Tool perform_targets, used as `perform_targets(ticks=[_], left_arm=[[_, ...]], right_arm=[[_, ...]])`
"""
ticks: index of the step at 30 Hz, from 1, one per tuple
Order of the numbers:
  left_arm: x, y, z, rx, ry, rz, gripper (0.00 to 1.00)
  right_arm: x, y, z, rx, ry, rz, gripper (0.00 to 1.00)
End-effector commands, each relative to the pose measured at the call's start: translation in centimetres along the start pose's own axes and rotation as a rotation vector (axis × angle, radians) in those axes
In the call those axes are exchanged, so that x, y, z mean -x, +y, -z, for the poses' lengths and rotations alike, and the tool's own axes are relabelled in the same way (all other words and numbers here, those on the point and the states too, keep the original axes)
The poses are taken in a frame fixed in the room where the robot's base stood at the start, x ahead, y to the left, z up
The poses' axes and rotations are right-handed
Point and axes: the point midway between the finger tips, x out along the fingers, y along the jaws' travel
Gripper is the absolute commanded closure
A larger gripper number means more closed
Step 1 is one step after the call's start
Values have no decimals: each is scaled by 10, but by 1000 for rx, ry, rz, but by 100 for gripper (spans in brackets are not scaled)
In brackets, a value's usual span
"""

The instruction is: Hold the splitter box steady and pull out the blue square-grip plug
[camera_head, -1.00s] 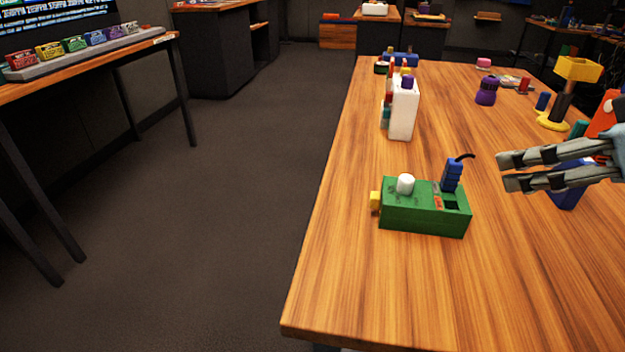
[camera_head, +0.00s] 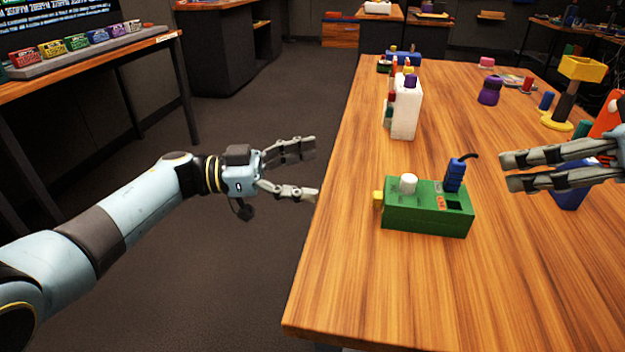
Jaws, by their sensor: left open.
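The green splitter box (camera_head: 425,212) sits on the wooden table near its left edge. The blue plug (camera_head: 455,175) stands upright in the box's top at the right, with a short black cord curling from it. A white round knob or plug (camera_head: 408,184) is on the top at the left, and a yellow piece (camera_head: 378,199) sticks out of the left side. My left gripper (camera_head: 316,170) is open and empty, left of the box beside the table edge. My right gripper (camera_head: 506,171) is right of the blue plug, apart from it, with its fingers spread and nothing seen between them.
A white bottle-like container (camera_head: 406,108) stands behind the box. A purple object (camera_head: 490,90), a yellow-topped stand (camera_head: 580,69) and a blue container (camera_head: 570,195) are farther right. The table (camera_head: 400,300) is clear in front of the box.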

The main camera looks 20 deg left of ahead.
Motion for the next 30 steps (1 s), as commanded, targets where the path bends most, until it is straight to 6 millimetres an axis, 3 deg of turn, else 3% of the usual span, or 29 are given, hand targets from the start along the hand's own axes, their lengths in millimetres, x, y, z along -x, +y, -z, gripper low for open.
perform_targets(ticks=[3, 7, 11, 24, 30], left_arm=[[-8, 26, 7, 51, -15, -146, 6], [-13, 40, 10, 80, -31, -219, 6], [-26, 46, 10, 87, -32, -233, 6], [-101, 63, 8, 86, -32, -229, 6], [-115, 66, 8, 86, -33, -228, 6]], right_arm=[[0, 0, -1, 0, -1, 0, 62], [0, 0, -1, 0, -1, 0, 62], [0, 0, -1, 0, 0, 0, 62], [0, 0, -1, 0, 0, 0, 62], [0, 0, 0, 0, 0, 0, 62]])
